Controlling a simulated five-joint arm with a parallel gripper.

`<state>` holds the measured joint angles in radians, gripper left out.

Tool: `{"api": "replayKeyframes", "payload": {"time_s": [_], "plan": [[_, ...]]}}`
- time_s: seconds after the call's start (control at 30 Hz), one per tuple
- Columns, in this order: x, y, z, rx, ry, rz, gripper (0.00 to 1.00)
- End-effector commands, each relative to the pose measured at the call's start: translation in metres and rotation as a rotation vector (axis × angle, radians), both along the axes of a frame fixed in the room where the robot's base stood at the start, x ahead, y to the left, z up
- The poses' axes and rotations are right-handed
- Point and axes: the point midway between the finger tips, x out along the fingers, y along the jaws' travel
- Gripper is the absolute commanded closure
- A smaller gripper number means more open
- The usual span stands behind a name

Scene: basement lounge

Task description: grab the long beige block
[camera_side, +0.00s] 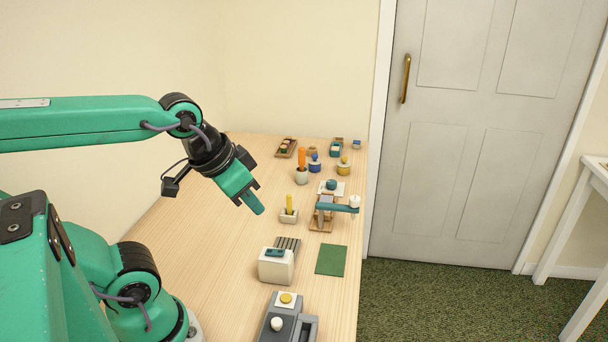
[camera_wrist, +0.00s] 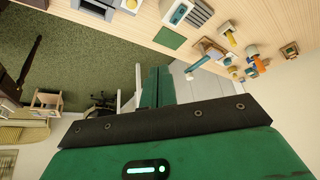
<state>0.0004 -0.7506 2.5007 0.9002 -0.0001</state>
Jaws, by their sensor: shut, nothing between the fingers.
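My gripper (camera_side: 256,207) is shut and empty, raised above the left part of the wooden table (camera_side: 190,262). In the wrist view its green fingers (camera_wrist: 153,88) are together with nothing between them. I cannot make out a long beige block for certain. A small brown tray (camera_side: 280,154) at the table's far end holds small pieces, one of them pale. A teal holder (camera_side: 333,153) to its right also holds pale pieces. Both are well beyond my gripper and too small to tell apart piece by piece.
Nearer are a pot with an orange stick (camera_side: 301,160), a white holder with a yellow stick (camera_side: 289,206), a wooden stand with a teal arm (camera_side: 338,208), a white box (camera_side: 275,267), a green mat (camera_side: 331,260) and a grey button box (camera_side: 279,325). The table's left side is clear.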

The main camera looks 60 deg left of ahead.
Motion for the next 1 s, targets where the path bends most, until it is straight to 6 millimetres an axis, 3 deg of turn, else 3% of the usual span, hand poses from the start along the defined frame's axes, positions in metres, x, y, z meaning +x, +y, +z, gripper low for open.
{"api": "replayKeyframes", "payload": {"time_s": [0.13, 0.4, 0.47, 0.8, 1.0], "plan": [[0.000, 0.000, 0.000, 0.000, 0.000, 0.000, 1.00], [0.000, 0.000, 0.000, 0.000, 0.000, 0.000, 0.47], [0.000, 0.000, 0.000, 0.000, 0.000, 0.000, 0.38], [0.001, 0.000, 0.001, -0.001, 0.001, 0.003, 0.38], [0.013, 0.003, 0.007, -0.008, 0.019, 0.029, 0.38]]}}
